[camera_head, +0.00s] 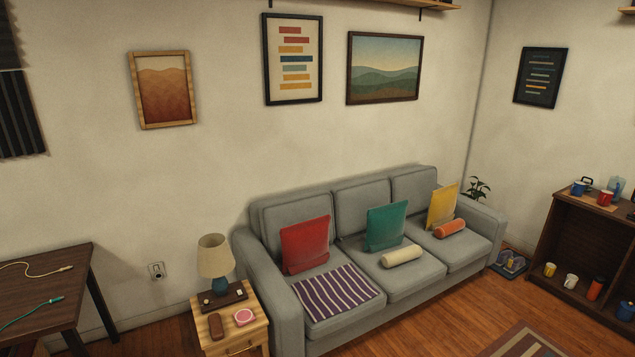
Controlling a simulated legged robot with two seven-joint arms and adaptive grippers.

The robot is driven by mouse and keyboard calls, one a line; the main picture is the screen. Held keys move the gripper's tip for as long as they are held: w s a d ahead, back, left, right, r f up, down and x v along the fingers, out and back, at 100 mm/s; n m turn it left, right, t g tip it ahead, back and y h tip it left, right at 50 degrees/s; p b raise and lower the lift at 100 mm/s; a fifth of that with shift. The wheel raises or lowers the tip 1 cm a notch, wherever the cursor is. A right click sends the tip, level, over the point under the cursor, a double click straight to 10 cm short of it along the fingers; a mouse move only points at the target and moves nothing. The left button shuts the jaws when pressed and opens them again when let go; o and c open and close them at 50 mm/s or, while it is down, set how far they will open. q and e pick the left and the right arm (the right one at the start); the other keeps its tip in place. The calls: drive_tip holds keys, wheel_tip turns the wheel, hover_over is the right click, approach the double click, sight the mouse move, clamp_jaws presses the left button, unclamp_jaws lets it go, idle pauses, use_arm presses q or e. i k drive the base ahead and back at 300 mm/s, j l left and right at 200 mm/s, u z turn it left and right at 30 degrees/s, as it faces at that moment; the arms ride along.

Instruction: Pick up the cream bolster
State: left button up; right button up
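The cream bolster (402,256) lies on the middle seat of a grey sofa (335,318), in front of a teal cushion (387,227). It is a short, pale cylinder lying on its side, with nothing on top of it. Neither of my grippers shows in the head view.
A red cushion (305,245) and a purple striped cloth (335,292) are on the left seat. A wooden side table (254,333) with a lamp (214,257) stands left of the sofa. A dark shelf (568,238) with mugs stands right. Wooden floor (450,305) is open in front.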

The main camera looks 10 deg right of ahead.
sight(391, 259)
drive_tip(key=i+l+z, duration=0.15)
drive_tip(key=i+z, duration=0.25)
drive_tip(key=i+l+z, duration=0.15)
drive_tip(key=z, duration=0.25)
drive_tip(key=i+z, duration=0.4)
drive_tip(key=i+j+z, duration=0.15)
drive_tip(key=z, duration=0.25)
drive_tip(key=i+l, duration=0.1)
drive_tip(key=i, duration=1.7)
